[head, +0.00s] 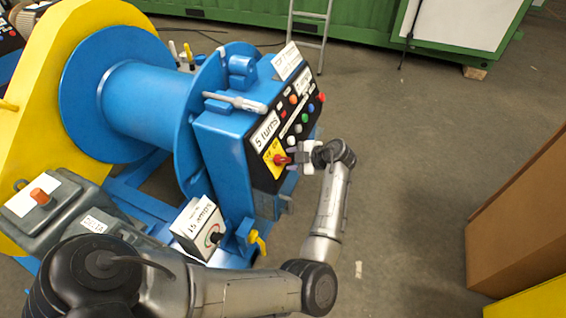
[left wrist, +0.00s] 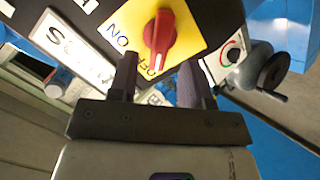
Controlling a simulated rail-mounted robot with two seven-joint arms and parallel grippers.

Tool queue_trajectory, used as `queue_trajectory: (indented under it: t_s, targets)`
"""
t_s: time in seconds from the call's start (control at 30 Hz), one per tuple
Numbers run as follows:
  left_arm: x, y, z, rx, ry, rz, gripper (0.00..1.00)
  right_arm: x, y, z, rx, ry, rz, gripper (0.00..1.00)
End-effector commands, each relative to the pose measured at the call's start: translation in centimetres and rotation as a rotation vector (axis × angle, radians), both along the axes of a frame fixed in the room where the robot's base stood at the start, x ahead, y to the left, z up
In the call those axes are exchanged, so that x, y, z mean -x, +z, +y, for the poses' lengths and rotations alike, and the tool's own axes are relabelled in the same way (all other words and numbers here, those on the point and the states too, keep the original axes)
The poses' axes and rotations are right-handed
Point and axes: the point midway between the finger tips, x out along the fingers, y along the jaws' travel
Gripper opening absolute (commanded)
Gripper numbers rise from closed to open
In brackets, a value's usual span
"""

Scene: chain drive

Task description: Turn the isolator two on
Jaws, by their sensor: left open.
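A red rotary knob (head: 281,160) on a yellow plate (head: 269,152) sits low on the black control panel of the blue machine. No number two is readable beside it. In the left wrist view the red knob (left wrist: 158,40) shows large, its bar roughly upright in the picture. The yellow plate (left wrist: 188,42) reads ON left of the knob and OFF below it. My left gripper (head: 292,160) is open in front of the knob. In the left wrist view its fingertips (left wrist: 157,75) stand apart just below the knob; contact cannot be told. My right gripper is out of view.
A "5 turns" label (head: 265,131) and several coloured buttons are above the knob. A grey-handled tool (head: 236,101) lies on the blue housing. A dial box (head: 198,228) and yellow valve handle (head: 258,241) stand below. Open floor lies right, towards a brown box (head: 520,215).

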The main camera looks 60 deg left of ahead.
Motion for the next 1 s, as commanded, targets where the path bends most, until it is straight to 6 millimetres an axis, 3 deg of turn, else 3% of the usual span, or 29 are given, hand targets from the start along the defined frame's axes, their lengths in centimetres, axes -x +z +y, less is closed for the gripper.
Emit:
queue_trajectory:
  t_s: [0.3,0.77,1.0]
  targets:
    - [1.5,-2.2,2.8,0.0,0.001,-0.001,0.45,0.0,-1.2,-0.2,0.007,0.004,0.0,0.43]
    - [1.9,-2.5,3.4,0.0,0.0,0.0,0.45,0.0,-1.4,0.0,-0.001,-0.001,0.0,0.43]
    - [1.9,-2.5,3.4,0.0,0.0,0.0,0.25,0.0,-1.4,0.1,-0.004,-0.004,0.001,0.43]
